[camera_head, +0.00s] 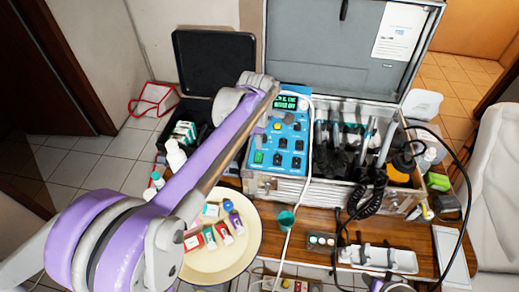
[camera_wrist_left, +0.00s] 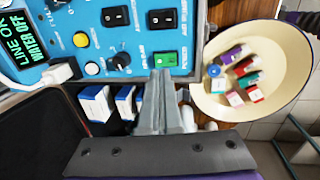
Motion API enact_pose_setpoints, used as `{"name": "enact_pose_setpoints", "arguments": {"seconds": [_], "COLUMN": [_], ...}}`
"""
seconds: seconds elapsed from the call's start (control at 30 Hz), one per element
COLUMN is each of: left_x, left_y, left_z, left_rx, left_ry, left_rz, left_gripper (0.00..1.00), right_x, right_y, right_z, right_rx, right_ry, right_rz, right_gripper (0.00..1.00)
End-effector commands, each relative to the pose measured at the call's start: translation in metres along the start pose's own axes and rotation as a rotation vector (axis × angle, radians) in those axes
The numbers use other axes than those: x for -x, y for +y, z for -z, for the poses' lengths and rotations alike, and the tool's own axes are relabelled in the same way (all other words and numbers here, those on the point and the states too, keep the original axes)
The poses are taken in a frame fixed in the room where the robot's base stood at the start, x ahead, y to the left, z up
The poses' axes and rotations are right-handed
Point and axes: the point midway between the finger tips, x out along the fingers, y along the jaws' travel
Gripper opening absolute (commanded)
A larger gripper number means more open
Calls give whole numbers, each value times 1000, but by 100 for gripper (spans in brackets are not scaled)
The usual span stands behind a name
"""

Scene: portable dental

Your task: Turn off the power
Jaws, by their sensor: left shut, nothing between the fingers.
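My left gripper (camera_wrist_left: 163,78) is shut and empty. Its fingertips appear just short of the green switch in that view; I cannot tell whether they touch. In the head view my left arm hides most of this gripper. My right gripper is not in view.
Black rocker switches (camera_wrist_left: 115,17) and a knob (camera_wrist_left: 120,61) sit close to the green switch. A cream bowl (camera_head: 245,245) with small coloured bottles lies in front. A white hose (camera_head: 309,150) runs down the panel's right side. Small boxes (camera_wrist_left: 95,103) stand left of my fingers.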

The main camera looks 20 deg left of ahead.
Motion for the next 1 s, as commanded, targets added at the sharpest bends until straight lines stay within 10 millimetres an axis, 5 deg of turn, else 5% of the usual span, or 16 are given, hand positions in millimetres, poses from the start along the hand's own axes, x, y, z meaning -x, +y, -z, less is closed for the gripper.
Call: {"name": "enact_pose_setpoints", "arguments": {"seconds": [0.3, 1.0], "left_x": [-45, -63], "left_y": [0, 6], "left_z": [0, 0], "left_rx": [0, 0], "left_ry": [0, 1], "left_rz": [0, 69], "left_gripper": [0, 0], "right_x": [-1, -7], "right_y": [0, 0], "right_z": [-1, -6], "right_rx": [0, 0], "right_ry": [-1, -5], "right_rz": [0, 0], "right_gripper": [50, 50]}}
